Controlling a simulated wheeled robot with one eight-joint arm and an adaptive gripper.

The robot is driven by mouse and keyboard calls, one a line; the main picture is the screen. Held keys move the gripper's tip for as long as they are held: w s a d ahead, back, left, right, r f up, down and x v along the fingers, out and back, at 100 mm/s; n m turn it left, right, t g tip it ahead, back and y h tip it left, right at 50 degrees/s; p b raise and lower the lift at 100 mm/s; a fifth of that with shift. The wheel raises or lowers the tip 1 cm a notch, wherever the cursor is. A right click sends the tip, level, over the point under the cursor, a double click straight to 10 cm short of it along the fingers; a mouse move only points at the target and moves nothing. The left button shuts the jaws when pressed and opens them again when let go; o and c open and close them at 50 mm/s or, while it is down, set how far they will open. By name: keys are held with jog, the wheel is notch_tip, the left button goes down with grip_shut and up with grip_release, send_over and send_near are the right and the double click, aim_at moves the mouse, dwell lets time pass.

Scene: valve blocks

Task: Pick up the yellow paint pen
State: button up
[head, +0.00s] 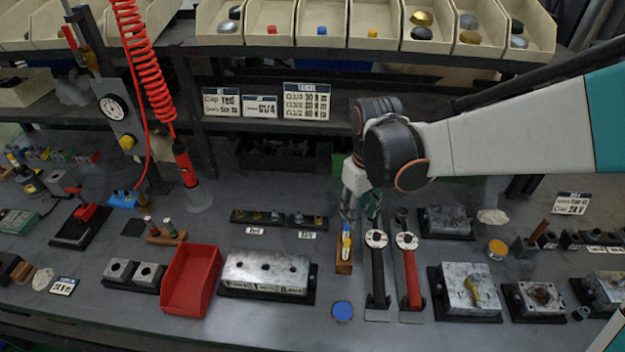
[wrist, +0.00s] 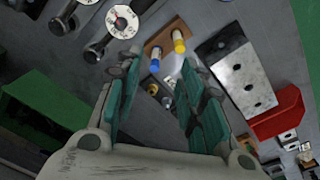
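The yellow paint pen (head: 346,230) stands upright in a small wooden holder (head: 344,267) near the middle of the bench. In the wrist view its yellow end (wrist: 178,42) shows beyond the fingertips, slightly right of centre. A white and blue pen (wrist: 155,64) stands beside it in the same holder. My gripper (head: 360,215) is above and behind the holder, pointing down. In the wrist view my gripper (wrist: 162,65) has its teal fingers spread apart with nothing between the pads. The lower part of the yellow pen is hard to make out.
Two round-headed tools with black (head: 377,275) and red (head: 411,278) handles lie just right of the holder. A metal valve block (head: 266,272) and a red bin (head: 190,280) are left. A blue round lid (head: 342,311) lies in front. A shelf (head: 290,135) runs behind.

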aim_at(347, 241)
jog(key=shift+s+a+f+n+g, duration=0.1)
jog(key=shift+s+a+n+g, duration=0.05)
jog(key=shift+s+a+n, duration=0.45)
jog(key=shift+s+a+n+g, duration=0.15)
jog(key=shift+s+a+n, duration=0.2)
jog(key=shift+s, duration=0.3)
notch_tip(347, 241, down, 8)
jog(key=b, duration=0.3)
jog(key=shift+f, duration=0.2)
jog(key=shift+w+f+b, duration=0.15)
jog(key=shift+f+b, duration=0.55)
jog(key=shift+f, duration=0.7)
jog(key=shift+w+f+b, duration=0.1)
jog(key=shift+f+b, duration=0.55)
jog(key=shift+f, duration=0.7)
jog(key=shift+r, duration=0.1)
grip_shut()
